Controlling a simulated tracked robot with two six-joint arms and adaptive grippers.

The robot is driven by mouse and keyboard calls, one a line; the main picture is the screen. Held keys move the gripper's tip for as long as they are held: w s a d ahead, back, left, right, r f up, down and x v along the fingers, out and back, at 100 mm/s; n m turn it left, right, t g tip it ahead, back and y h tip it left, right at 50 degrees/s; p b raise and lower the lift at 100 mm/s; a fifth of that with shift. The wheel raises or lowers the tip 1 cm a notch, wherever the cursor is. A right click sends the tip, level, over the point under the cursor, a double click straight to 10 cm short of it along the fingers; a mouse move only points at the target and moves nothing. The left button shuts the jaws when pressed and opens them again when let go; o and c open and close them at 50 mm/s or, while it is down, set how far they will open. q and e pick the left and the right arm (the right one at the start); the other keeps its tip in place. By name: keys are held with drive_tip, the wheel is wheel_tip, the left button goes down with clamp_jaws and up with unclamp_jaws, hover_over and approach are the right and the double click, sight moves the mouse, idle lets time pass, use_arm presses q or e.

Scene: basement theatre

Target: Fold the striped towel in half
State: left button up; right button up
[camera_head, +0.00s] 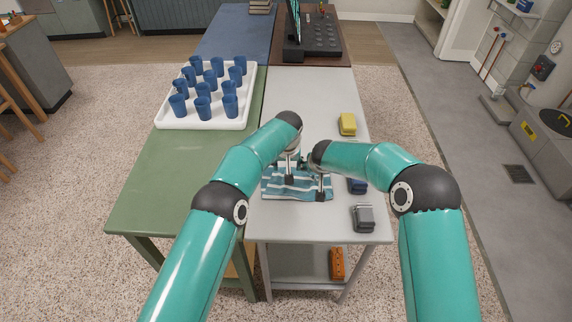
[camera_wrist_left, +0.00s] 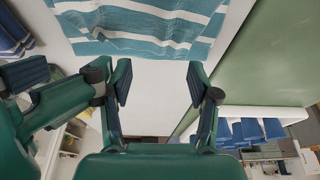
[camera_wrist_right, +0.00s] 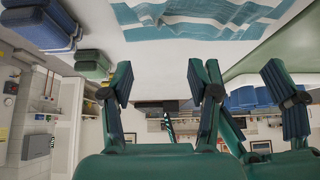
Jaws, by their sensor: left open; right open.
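The striped towel (camera_head: 275,188), teal and white, lies on the light grey table with ripples in it. My arms partly hide its far side in the head view. The towel also shows at the top of the left wrist view (camera_wrist_left: 140,28) and of the right wrist view (camera_wrist_right: 200,20). My left gripper (camera_head: 289,178) is over the towel's middle; its fingers stand apart and empty in the left wrist view (camera_wrist_left: 158,82). My right gripper (camera_head: 320,195) is over the towel's right part, near its front edge; its fingers stand apart and empty in the right wrist view (camera_wrist_right: 158,80).
A white tray (camera_head: 172,121) of blue cups stands on the green table (camera_head: 165,175). My grippers are close together.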

use_arm(q)
drive_tip(key=shift+o, duration=1.3)
drive_tip(key=shift+s+r, duration=0.1)
drive_tip(key=shift+s, duration=0.05)
use_arm(e)
drive_tip(key=shift+o, duration=1.4)
drive_tip(key=shift+s+d+r, duration=0.15)
drive_tip(key=shift+d, duration=0.05)
use_arm(q)
drive_tip(key=shift+o, duration=1.2)
use_arm(e)
drive_tip(key=shift+o, duration=1.2)
drive_tip(key=shift+d, duration=0.3)
use_arm(q)
drive_tip(key=shift+d, duration=0.1)
use_arm(e)
drive_tip(key=shift+a, duration=0.1)
drive_tip(key=shift+r, duration=0.1)
use_arm(q)
wheel_tip(320, 180, up, 2)
drive_tip(key=shift+p, duration=0.8)
use_arm(e)
wheel_tip(320, 180, up, 2)
drive_tip(key=shift+s+a, duration=0.1)
